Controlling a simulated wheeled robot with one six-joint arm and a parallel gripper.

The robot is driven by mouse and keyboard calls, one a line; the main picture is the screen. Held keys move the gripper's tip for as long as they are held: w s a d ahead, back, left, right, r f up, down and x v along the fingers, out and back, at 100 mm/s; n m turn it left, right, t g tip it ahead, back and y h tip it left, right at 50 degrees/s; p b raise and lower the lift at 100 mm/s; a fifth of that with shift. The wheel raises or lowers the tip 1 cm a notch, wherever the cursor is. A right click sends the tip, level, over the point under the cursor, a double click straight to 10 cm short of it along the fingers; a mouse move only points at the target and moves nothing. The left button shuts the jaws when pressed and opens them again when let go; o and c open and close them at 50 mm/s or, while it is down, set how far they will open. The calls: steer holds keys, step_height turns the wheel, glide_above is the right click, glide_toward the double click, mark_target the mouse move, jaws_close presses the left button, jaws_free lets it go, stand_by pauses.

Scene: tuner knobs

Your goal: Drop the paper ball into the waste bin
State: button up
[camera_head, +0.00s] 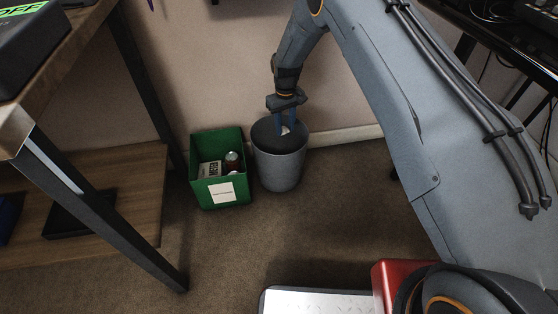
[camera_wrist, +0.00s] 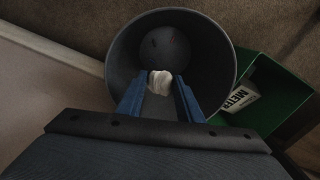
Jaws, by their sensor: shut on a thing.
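The paper ball (camera_wrist: 160,79) is small, white and crumpled. My gripper (camera_wrist: 159,88) is shut on it, with a blue finger on each side. In the head view my gripper (camera_head: 286,126) points down at the mouth of the waste bin (camera_head: 279,170), and the white ball (camera_head: 285,130) shows between the fingertips. The bin is grey, round and upright on the floor. In the wrist view the bin (camera_wrist: 216,50) opens right under the ball, with its dark bottom showing behind it. How deep the fingertips are relative to the rim is hard to tell.
A green box (camera_head: 219,182) with a white label stands close to the bin's left, holding cans and a carton. A wooden desk (camera_head: 95,180) with a dark metal leg is at left. The wall is just behind the bin.

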steer(key=shift+o, duration=0.2)
steer(key=shift+f, duration=0.15)
steer(key=o, duration=1.1)
steer(key=shift+c, duration=0.2)
steer(key=shift+r+p, duration=1)
steer(key=shift+r, duration=2.9)
